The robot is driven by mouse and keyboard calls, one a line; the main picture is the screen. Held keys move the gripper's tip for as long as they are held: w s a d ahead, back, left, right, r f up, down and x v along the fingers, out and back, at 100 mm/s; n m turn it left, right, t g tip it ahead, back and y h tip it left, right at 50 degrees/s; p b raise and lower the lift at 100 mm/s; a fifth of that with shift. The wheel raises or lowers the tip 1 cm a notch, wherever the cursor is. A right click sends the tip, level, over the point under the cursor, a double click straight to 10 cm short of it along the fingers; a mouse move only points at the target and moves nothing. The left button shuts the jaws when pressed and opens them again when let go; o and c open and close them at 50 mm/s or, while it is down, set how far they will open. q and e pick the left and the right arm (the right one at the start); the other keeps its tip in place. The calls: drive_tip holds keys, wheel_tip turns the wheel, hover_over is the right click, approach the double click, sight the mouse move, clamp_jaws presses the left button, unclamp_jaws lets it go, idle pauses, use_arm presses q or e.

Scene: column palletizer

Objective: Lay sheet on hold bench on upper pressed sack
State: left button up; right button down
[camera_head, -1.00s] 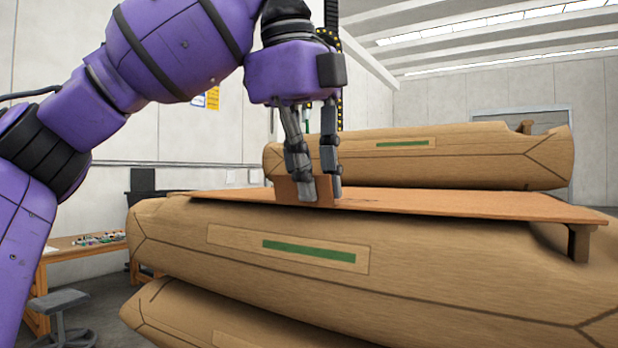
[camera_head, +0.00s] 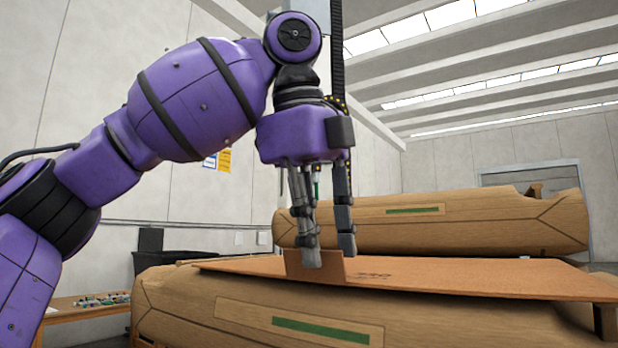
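The sheet (camera_head: 450,275) is a thin, flat brown board above the front brown sack (camera_head: 230,335), which has a green stripe on its label. A dark gap shows under part of its near edge; whether it touches the sack is hard to tell. A small upright brown tab (camera_head: 296,262) stands at its near edge. My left gripper (camera_head: 330,256) points down with its fingers around this tab, one finger in front and one at its far side. Finger contact is partly hidden. My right gripper is out of view. I cannot make out the hold bench for certain.
Another sack (camera_head: 470,228) with a green-striped label lies behind the sheet, rising above it. A brown support (camera_head: 607,322) shows below the sheet at right. A wooden table (camera_head: 85,312) with small parts stands at lower left.

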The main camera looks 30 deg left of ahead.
use_arm(q)
drive_tip(key=v, duration=1)
idle(0.6)
